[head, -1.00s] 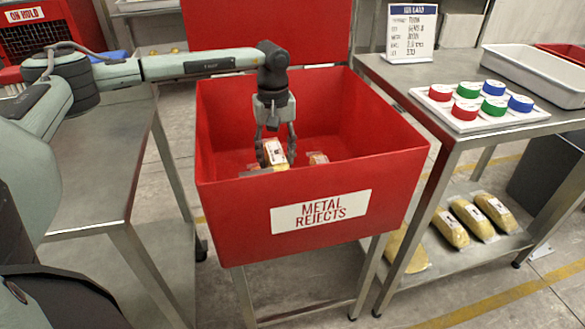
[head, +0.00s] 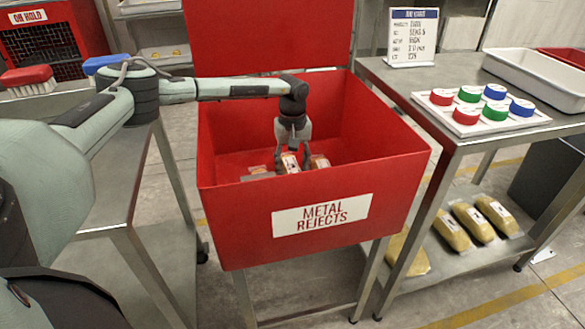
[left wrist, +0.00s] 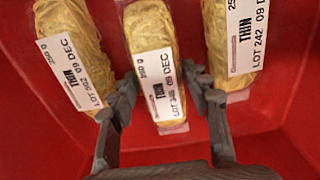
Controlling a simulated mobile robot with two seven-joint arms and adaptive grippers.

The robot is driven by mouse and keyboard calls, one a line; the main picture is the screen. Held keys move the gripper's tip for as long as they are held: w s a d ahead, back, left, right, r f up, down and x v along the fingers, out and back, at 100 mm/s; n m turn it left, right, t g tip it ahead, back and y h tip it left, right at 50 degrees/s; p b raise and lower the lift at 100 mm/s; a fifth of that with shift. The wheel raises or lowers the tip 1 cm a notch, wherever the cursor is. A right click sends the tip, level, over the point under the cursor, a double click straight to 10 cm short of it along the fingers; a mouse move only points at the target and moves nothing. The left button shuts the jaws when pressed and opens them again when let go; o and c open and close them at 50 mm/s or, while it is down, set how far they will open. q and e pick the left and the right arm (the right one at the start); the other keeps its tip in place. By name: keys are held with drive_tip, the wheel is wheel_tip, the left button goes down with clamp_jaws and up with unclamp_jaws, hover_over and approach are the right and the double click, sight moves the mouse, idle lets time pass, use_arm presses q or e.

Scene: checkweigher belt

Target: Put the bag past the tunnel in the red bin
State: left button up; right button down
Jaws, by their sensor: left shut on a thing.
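The red bin (head: 240,225), labelled METAL REJECTS, stands open in the middle of the head view. My left gripper (head: 291,161) is down inside it, shut on a yellow bag (head: 289,166) with a white label. In the left wrist view, the held bag (left wrist: 152,35) lies between the two fingers of my left gripper (left wrist: 160,92). A second bag (left wrist: 70,45) is on its left and a third (left wrist: 235,35) on its right, over the red floor. Whether the held bag touches the floor is unclear. My right gripper is not in view.
A steel table (head: 60,190) is at left, with a red brush (head: 27,76) and a blue brush. The right table holds a tray of coloured caps (head: 480,108), a sign (head: 413,35) and a white tray (head: 540,82). Several yellow bags (head: 470,222) lie on its lower shelf.

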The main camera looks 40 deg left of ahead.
sight(293, 167)
use_arm(q)
drive_tip(key=o, duration=1.4)
wheel_tip(293, 167, up, 12)
drive_tip(key=shift+r, duration=0.1)
